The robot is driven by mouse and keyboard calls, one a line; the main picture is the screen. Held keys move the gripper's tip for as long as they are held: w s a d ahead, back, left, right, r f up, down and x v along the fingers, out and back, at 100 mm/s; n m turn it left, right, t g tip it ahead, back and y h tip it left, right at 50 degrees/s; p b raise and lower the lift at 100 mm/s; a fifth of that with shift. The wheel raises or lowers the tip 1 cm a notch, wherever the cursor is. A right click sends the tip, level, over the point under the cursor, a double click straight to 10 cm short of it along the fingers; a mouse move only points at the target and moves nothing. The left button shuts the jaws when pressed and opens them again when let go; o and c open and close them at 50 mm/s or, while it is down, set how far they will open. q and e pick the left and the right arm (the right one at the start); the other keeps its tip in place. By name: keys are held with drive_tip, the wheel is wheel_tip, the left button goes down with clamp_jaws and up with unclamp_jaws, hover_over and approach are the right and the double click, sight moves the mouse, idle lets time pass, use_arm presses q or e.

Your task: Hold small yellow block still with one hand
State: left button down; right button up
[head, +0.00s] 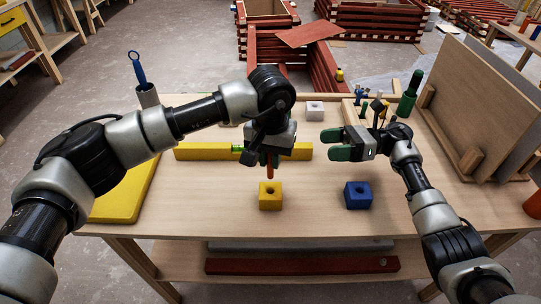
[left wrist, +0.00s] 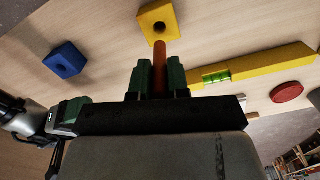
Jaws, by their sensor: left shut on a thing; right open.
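The small yellow block (head: 270,201) sits on the table near its front, with a round hole in its top. It also shows in the left wrist view (left wrist: 148,22). My left gripper (head: 269,161) is shut on an orange-red peg (left wrist: 159,72), which points down towards the block. The peg's tip shows just behind the block's top in the head view; I cannot tell whether they touch. My right gripper (head: 336,144) is open and empty, above the table, to the right of and behind the yellow block. No gripper holds the block.
A blue block (head: 358,196) with a hole stands to the right. A yellow level (head: 205,151) lies behind my left gripper. A white block (head: 314,111) stands further back. A yellow board (head: 122,195) lies at left, and upright panels (head: 480,110) stand at right. A red disc (left wrist: 286,92) lies beyond the level.

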sight(274, 192)
drive_tip(key=a+f+n+g+h, duration=0.1)
drive_tip(key=a+n, duration=0.1)
drive_tip(key=s+a+f+n+g+h, duration=0.1)
drive_tip(key=a+n+g+h, duration=0.1)
drive_tip(key=a+f+n+g+h, duration=0.1)
drive_tip(key=a+n+h, duration=0.1)
drive_tip(key=a, duration=0.1)
drive_tip(key=shift+s+g, duration=0.4)
drive_tip(key=n+h, duration=0.1)
drive_tip(key=f+n+g+h, duration=0.1)
drive_tip(key=shift+s+a+f+n, duration=0.1)
drive_tip(key=shift+s+f+n, duration=0.15)
drive_tip(key=shift+n, duration=0.15)
drive_tip(key=shift+x, duration=4.95)
drive_tip(key=shift+f, duration=0.15)
clamp_jaws()
drive_tip(key=shift+o, duration=0.8)
unclamp_jaws()
drive_tip(key=shift+o, duration=0.4)
